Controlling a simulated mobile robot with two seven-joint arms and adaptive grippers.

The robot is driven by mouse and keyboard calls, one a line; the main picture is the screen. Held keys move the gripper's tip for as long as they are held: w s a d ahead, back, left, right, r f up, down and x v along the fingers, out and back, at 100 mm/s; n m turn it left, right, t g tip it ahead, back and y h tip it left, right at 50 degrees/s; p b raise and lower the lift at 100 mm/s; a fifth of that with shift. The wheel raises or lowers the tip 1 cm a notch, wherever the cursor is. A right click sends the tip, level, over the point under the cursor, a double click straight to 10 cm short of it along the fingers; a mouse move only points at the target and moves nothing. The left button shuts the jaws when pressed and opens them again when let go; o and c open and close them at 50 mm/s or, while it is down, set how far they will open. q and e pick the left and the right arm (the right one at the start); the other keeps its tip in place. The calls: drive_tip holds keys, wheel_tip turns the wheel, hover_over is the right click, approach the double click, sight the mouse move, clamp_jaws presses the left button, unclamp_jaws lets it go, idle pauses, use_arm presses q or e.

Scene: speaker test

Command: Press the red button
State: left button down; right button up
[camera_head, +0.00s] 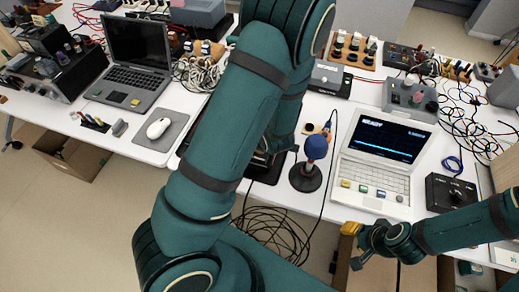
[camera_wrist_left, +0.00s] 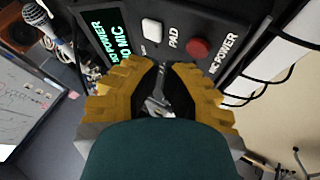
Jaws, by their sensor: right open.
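The red button (camera_wrist_left: 199,47) shows in the left wrist view, on a black panel (camera_wrist_left: 225,20) with lettering that includes "POWER". It lies just beyond the right finger of my left gripper (camera_wrist_left: 163,66), with no clear contact. The yellow fingers have a dark gap between them; how far they are open is unclear. A white button (camera_wrist_left: 152,29) is left of the red one, by the label "PAD". In the head view my left arm hides its gripper and the red button. My right gripper (camera_head: 346,245) is open and empty, in front of the table's edge.
In the head view, a blue-headed microphone (camera_head: 316,147) stands right of my left arm, beside a white laptop (camera_head: 376,165). A dark laptop (camera_head: 135,62) and mouse (camera_head: 158,128) are on the left. Loose cables (camera_head: 275,232) hang below the table's front edge.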

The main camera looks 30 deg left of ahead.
wheel_tip(320, 180, up, 6)
drive_tip(key=p, duration=0.5)
drive_tip(key=shift+f, duration=0.25)
